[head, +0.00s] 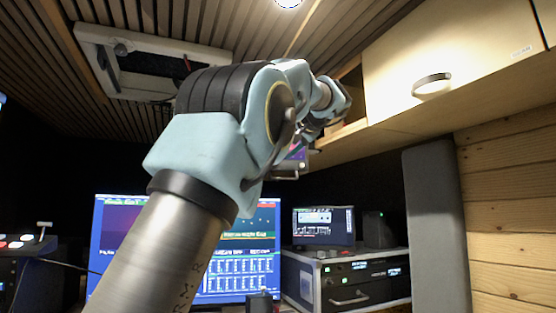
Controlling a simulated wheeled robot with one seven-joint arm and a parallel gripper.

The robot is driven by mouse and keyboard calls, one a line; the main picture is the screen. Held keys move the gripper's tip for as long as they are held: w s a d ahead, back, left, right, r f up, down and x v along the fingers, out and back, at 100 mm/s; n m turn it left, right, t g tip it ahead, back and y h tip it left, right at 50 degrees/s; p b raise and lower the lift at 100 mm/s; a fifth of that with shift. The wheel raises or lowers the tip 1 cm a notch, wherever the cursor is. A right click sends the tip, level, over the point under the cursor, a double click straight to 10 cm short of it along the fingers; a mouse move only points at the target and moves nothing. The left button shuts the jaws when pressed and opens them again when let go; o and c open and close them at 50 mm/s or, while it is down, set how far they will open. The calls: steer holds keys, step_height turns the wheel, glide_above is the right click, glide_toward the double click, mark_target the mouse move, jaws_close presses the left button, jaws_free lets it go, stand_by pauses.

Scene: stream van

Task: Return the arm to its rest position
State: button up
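My arm rises from the bottom of the head view, with a grey metal tube and a pale blue and black joint in the middle. Its far part reaches away to the right, near the open end of the upper cabinet (440,70).
A large monitor (250,270) stands behind the arm. To its right, a small screen (323,226) sits on a rack case (345,283). A grey padded panel (436,230) stands beside the wooden wall (510,200). A ceiling hatch (150,50) is overhead at left.

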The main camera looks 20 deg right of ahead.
steer(key=shift+v, duration=0.85)
steer(key=shift+a, duration=0.1)
steer(key=w+a+f+g, duration=0.2)
steer(key=w+a+f, duration=0.15)
steer(key=f, duration=0.55)
steer(key=w+a+f+g, duration=0.2)
steer(key=a+f, duration=0.3)
steer(key=f, duration=0.5)
steer(key=s+a+f+g+h, duration=0.15)
steer(key=a+f, duration=0.25)
steer(key=f, duration=0.4)
steer(key=s+a+f+g, duration=0.1)
steer(key=a+f+g, duration=0.1)
steer(key=a+f, duration=0.4)
steer(key=s+a+f+n+g, duration=0.1)
steer(key=s+a+f+n, duration=0.1)
steer(key=s+a+f, duration=0.2)
steer(key=s+a+f+n+g+h, duration=0.1)
steer(key=s+a+f+n+g, duration=0.1)
steer(key=s+f, duration=0.9)
steer(key=s+a+f+n+g+h, duration=0.1)
steer(key=s+a+f+n+g, duration=0.1)
steer(key=s+a+f, duration=0.3)
steer(key=s+f, duration=0.3)
steer(key=s, duration=0.1)
steer(key=shift+a+f, duration=0.15)
steer(key=shift+a, duration=0.15)
steer(key=shift+s+g, duration=0.15)
steer(key=shift+g, duration=0.1)
